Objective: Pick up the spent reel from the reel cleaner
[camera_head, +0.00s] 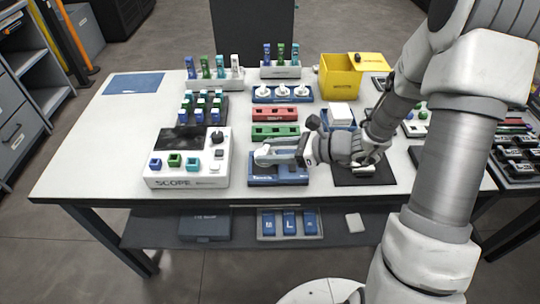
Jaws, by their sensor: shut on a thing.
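The blue cleaner base (280,181), with white lettering on its front, sits near the table's front edge, right of the scope unit. I take it to be the reel cleaner. My gripper (272,153) reaches in from the right, low over this base. It is shut on a small, pale thing at the base's top, which I take to be the spent reel. The fingers hide most of it, so I cannot tell whether it still touches the base.
The white scope unit (160,180) stands close on the left. Red (267,114) and green (275,131) trays lie just behind, with a blue tray of white pieces (283,93) beyond. A yellow bin (340,82) is at the back right.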

